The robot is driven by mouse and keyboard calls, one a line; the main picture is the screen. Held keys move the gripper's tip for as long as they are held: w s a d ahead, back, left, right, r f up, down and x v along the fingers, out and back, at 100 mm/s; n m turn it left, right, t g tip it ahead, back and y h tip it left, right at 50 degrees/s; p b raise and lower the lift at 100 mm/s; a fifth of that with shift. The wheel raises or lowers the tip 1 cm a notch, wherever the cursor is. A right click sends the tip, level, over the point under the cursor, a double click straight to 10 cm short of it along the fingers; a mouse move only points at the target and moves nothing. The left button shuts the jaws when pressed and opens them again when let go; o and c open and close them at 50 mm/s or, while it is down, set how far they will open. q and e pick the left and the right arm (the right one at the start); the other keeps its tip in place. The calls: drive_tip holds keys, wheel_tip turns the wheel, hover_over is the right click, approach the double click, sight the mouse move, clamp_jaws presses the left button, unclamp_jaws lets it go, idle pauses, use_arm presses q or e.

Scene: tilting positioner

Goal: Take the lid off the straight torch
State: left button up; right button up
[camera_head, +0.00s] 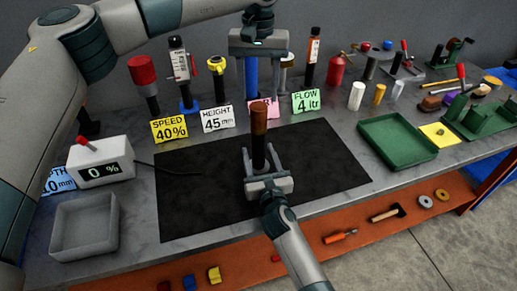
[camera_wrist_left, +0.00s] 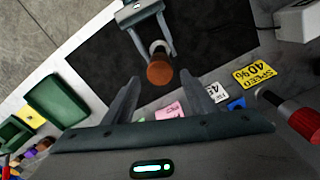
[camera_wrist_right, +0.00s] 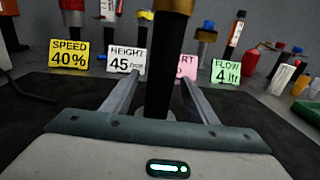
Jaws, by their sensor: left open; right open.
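The straight torch (camera_head: 258,152) stands upright on the black mat, with a dark body and a brown lid (camera_head: 259,117) on top. My right gripper (camera_head: 260,153) is open, its fingers on either side of the body below the lid. In the right wrist view the dark body (camera_wrist_right: 159,85) rises between the fingers, and the top is cut off. My left gripper (camera_head: 259,68) is open and empty, higher up and above the lid. In the left wrist view the lid (camera_wrist_left: 159,72) shows between and beyond the open fingertips.
Behind the mat (camera_head: 200,205) stand several torches and bottles with cards, such as the yellow speed card (camera_head: 169,129). A green tray (camera_head: 397,157) is at right. A grey bin (camera_head: 83,246) and a display box (camera_head: 101,168) are at left. The mat around the torch is clear.

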sight(259, 106)
drive_tip(key=shift+w, duration=0.45)
clamp_jaws()
use_arm(q)
drive_tip(key=shift+m, duration=2.2)
drive_tip(key=shift+f, duration=4.05)
